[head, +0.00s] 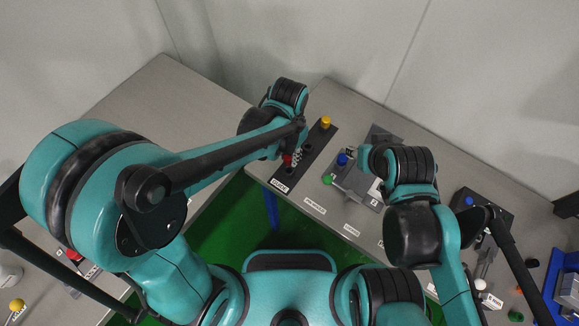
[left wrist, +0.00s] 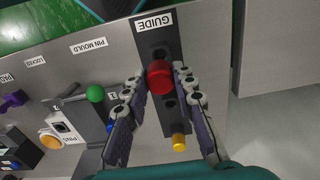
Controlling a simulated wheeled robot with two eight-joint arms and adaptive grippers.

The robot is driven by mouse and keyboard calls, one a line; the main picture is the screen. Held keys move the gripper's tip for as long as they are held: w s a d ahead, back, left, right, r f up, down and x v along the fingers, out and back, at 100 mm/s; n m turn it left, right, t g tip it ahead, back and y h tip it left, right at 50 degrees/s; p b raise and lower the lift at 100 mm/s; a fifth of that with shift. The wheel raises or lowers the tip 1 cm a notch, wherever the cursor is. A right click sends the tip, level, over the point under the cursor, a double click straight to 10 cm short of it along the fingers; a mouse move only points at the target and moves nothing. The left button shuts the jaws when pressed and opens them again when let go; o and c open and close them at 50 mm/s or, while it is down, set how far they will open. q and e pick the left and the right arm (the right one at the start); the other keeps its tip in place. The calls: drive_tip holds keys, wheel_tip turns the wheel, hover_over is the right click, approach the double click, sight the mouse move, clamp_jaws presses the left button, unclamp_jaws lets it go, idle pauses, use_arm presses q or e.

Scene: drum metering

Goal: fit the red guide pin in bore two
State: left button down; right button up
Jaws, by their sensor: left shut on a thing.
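The red guide pin (left wrist: 159,78) is between the fingertips of my left gripper (left wrist: 158,82), which is shut on it. In the left wrist view it appears over the dark guide block (left wrist: 167,122), with bores showing on both sides of it. I cannot tell whether its lower end is in a bore or above one. In the head view the red pin (head: 287,159) shows beside my left fingers (head: 296,158), near the block's left edge. My right arm reaches over the grey fixture; its fingers are not clear enough to judge.
A yellow pin (left wrist: 179,143) stands at the block's far end, also in the head view (head: 326,122). The grey fixture (head: 357,184) with blue (head: 342,159) and green (head: 328,180) knobs stands right of the block. The bench's left part (head: 150,105) is clear.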

sight(289, 155)
use_arm(q)
drive_tip(key=shift+r, duration=0.1)
drive_tip(key=shift+r+p, duration=1.55)
drive_tip(key=shift+r, duration=0.4)
